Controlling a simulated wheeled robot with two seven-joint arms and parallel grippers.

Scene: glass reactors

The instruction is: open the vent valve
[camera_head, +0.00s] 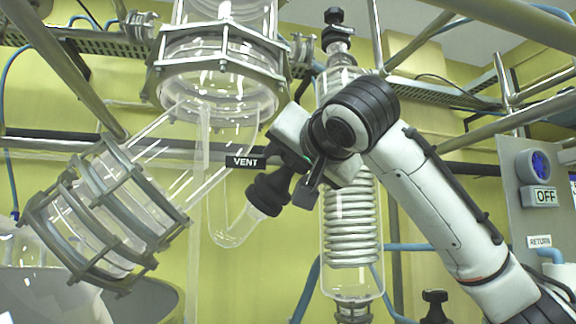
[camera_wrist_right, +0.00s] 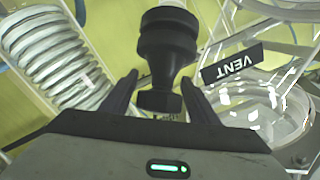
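The vent valve (camera_head: 268,190) is a black ribbed knob on a bent glass tube, beside a black tag reading VENT (camera_head: 245,162). My right gripper (camera_head: 296,178) comes in from the right at the knob's end. In the right wrist view, the valve (camera_wrist_right: 167,45) points its narrower black end toward the palm. The fingers of my right gripper (camera_wrist_right: 158,82) stand on either side of that end, spread apart. A thin gap shows at the left finger; I cannot tell whether the right finger touches. My left gripper is not in view.
A glass vessel with a metal collar (camera_head: 220,70) hangs above left, and a tilted flanged glass branch (camera_head: 105,215) lies lower left. A coiled glass condenser (camera_head: 350,225) stands behind my right arm. A panel with an OFF sign (camera_head: 545,196) is at right.

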